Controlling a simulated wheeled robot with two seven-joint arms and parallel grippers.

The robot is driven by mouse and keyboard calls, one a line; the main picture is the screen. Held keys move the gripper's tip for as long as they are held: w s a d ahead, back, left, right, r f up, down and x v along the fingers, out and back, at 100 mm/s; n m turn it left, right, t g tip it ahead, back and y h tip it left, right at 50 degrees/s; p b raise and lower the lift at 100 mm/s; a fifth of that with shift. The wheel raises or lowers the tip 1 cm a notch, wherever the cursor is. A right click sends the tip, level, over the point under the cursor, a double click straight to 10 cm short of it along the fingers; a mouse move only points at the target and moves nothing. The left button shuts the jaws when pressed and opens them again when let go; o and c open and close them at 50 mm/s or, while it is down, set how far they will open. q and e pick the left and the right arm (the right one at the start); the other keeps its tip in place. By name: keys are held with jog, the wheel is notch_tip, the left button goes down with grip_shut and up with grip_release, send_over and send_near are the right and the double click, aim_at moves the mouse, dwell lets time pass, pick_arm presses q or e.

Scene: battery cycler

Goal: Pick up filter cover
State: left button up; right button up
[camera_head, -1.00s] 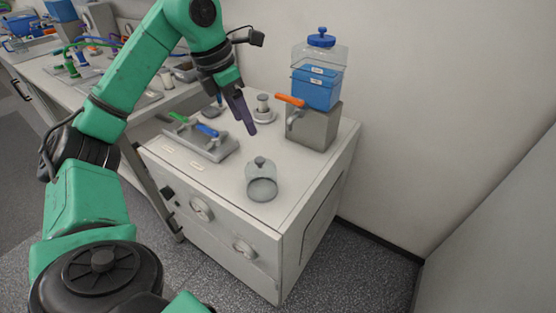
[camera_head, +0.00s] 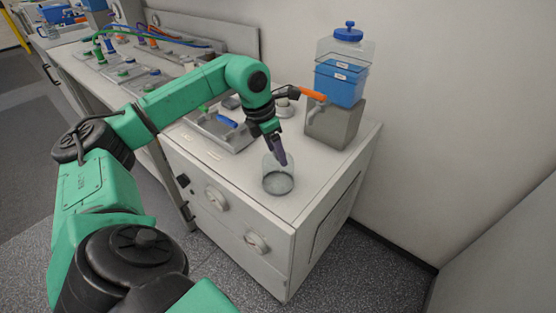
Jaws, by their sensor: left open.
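The filter cover (camera_head: 278,184) is a clear, glass-like dome standing upright near the front of the white cabinet top (camera_head: 322,176). My left gripper (camera_head: 281,160) points down at the top of the cover. Its dark fingers hide the cover's knob, so I cannot tell whether they touch it or stand around it. The left gripper is open. My right gripper does not show.
A grey tray with a blue handle (camera_head: 227,122) lies to the left. The wall is close on the right.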

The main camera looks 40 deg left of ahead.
pick_arm(q)
grip_shut()
dwell(1.3)
